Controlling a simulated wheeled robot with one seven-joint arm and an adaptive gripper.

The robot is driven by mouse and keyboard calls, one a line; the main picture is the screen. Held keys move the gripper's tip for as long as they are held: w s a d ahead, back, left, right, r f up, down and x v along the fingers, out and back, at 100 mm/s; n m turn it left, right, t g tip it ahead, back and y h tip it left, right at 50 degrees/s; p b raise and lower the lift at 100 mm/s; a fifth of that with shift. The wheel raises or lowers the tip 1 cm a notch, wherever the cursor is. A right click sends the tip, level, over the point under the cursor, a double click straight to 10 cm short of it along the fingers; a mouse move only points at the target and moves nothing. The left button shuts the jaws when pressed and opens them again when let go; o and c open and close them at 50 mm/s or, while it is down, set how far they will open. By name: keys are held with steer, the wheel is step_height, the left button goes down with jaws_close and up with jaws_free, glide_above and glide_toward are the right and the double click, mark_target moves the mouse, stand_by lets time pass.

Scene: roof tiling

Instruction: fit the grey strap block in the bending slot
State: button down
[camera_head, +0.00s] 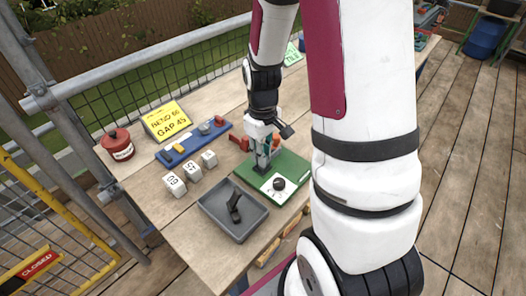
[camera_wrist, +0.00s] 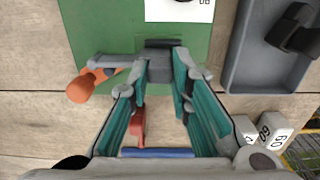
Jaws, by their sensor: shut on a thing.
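My gripper (camera_head: 263,165) points down over the near-left part of the green board (camera_head: 293,168). In the wrist view, the teal-padded fingers (camera_wrist: 160,80) are shut on the grey strap block (camera_wrist: 159,68), at the edge of the green board (camera_wrist: 105,30). A dark slot-like recess (camera_wrist: 160,43) shows just beyond the block. I cannot tell whether the block is inside the slot or only against it. A grey bar with an orange handle (camera_wrist: 80,88) lies beside the fingers. In the head view the fingers hide most of the block.
A grey tray (camera_head: 213,203) holding a black strap piece (camera_head: 234,207) stands beside the board. White number cubes (camera_head: 192,172), a blue rack (camera_head: 187,150), a red pot (camera_head: 118,145) and a yellow sign (camera_head: 166,120) stand to the left. A black knob (camera_head: 279,184) sits on the board's white dial.

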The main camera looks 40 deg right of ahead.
steer(key=c, duration=1.4)
jaws_free()
steer(key=shift+o, duration=0.2)
steer(key=shift+r+p, duration=2.45)
steer(key=shift+r, duration=1.1)
steer(key=s+a+r+t, duration=0.1)
steer(key=s+a+r, duration=0.3)
steer(key=r, duration=0.3)
steer(key=s+a+r+m+t, duration=0.1)
steer(key=s+a+r+t, duration=0.1)
steer(key=s+a+r, duration=0.2)
steer(key=s+a+r+m+t, duration=0.1)
steer(key=s+a+r, duration=0.3)
steer(key=s+r, duration=0.4)
step_height(320, 180, up, 4)
steer(key=shift+s+a+f+t, duration=0.25)
steer(key=shift+s+t, duration=0.1)
steer(key=shift+t, duration=0.15)
